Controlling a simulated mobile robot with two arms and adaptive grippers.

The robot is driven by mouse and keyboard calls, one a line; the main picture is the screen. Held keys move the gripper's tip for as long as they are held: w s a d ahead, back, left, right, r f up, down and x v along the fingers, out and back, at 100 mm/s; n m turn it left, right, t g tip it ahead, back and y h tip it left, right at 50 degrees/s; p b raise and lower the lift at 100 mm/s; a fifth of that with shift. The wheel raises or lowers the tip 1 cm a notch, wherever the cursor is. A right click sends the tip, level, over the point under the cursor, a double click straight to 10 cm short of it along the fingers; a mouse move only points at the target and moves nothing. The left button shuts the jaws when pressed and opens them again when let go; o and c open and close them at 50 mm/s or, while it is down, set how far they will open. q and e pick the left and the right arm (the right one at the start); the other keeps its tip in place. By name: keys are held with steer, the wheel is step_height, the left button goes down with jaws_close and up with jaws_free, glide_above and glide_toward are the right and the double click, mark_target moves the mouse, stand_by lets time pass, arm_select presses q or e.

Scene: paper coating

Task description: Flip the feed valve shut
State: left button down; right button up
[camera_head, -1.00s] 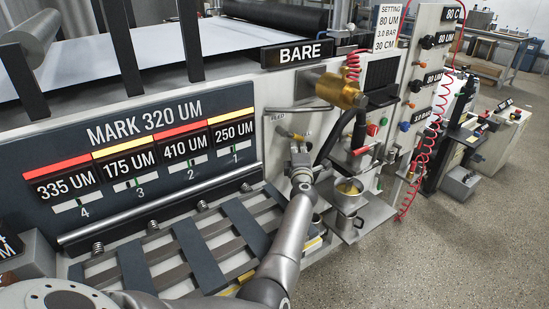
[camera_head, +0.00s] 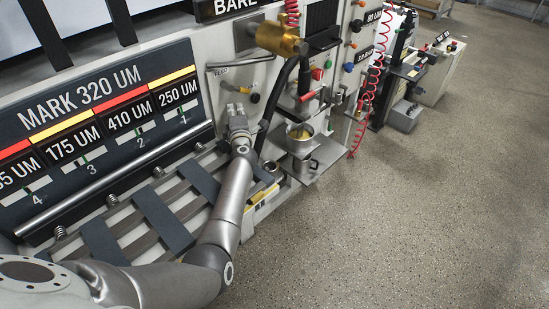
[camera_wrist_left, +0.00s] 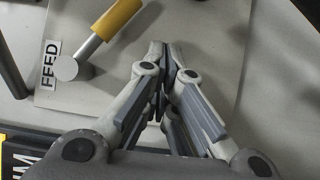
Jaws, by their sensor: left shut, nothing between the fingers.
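The feed valve lever has a yellow grip (camera_head: 243,90) and a grey hub on the machine's front panel, just below a small FEED label (camera_head: 221,68). In the head view the grip points right and slightly down from the hub. In the left wrist view the yellow grip (camera_wrist_left: 117,18) slants up and right from the round hub (camera_wrist_left: 70,67), beside the FEED label (camera_wrist_left: 50,65). My left gripper (camera_head: 237,107) is just below the lever. In the wrist view its shut, empty fingers (camera_wrist_left: 166,47) are right of the lever, with a gap between. My right gripper is out of view.
A brass cylinder (camera_head: 278,39) sits above and right of the lever. A dark hose and a cup (camera_head: 300,133) on a bracket stand to the right. The slatted rack (camera_head: 160,213) lies below my left arm. Open floor (camera_head: 420,220) is at right.

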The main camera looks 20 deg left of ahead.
arm_select(q)
steer(key=s+p, duration=0.1)
steer(key=s, duration=0.1)
steer(key=s+a+r+p, duration=0.1)
steer(key=s, duration=0.2)
steer(key=s+a, duration=0.1)
steer(key=s, duration=0.2)
steer(key=shift+s+a+r+p, duration=0.1)
steer(key=shift+s+r+p, duration=0.1)
steer(key=shift+r+p, duration=0.2)
steer(key=v, duration=1)
steer(key=shift+s+f+p, duration=0.1)
steer(key=shift+f+p, duration=0.1)
steer(key=shift+p, duration=0.15)
steer(key=d+r+m+t+h, duration=0.45)
steer(key=d+m+h, duration=0.35)
steer(key=d+m, duration=0.2)
steer(key=s+d+f+m+g+h, duration=0.2)
steer(key=s+d+m+h, duration=0.1)
steer(key=d+m+h, duration=0.3)
steer(key=shift+s+d+f+m+g+h, duration=0.35)
steer(key=shift+d+m, duration=0.85)
steer(key=shift+d, duration=0.45)
steer(key=shift+r, duration=0.1)
